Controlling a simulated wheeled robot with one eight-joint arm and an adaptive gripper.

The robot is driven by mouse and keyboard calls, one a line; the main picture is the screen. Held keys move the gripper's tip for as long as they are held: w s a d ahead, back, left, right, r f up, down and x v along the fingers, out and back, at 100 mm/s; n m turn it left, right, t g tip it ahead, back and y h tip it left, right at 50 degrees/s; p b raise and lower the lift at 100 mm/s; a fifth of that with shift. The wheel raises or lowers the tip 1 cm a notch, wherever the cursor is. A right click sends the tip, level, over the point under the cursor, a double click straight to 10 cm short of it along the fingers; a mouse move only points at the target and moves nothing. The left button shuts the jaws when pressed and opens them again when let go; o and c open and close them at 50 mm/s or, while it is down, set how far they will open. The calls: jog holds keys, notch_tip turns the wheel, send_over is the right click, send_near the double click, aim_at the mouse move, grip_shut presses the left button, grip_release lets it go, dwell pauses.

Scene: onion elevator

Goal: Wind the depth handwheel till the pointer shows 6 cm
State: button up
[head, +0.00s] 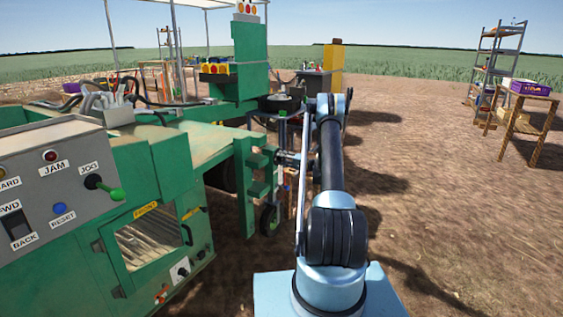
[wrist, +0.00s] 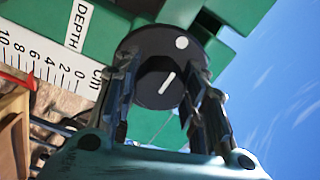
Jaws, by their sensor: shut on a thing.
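The depth handwheel (wrist: 147,43) is a round black knob with a white dot near its rim and a white line on its raised hub. My gripper (wrist: 162,84) has one finger on each side of the hub and is shut on the handwheel. In the wrist view the white DEPTH scale (wrist: 47,58), marked 0 to 10 cm, lies to the left. A red piece (wrist: 17,75), apparently the pointer, lies along the scale's lower edge toward the high-number end. Its exact reading is unclear. In the head view my arm hides most of this area.
The green machine (head: 170,160) fills the left, with a grey control panel (head: 60,170) in front. A black wheel (head: 270,219) stands beside my arm. A wooden table (head: 530,93) with a purple crate (head: 530,87) and a shelf rack (head: 497,65) stand far right. Bare soil between is clear.

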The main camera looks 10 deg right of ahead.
jog(key=shift+w+d, duration=0.1)
jog(key=shift+d, duration=0.05)
dwell(0.3)
jog(key=o, duration=1.1)
jog(key=shift+c, duration=0.2)
jog(key=v, duration=1.2)
jog(key=shift+f, duration=0.1)
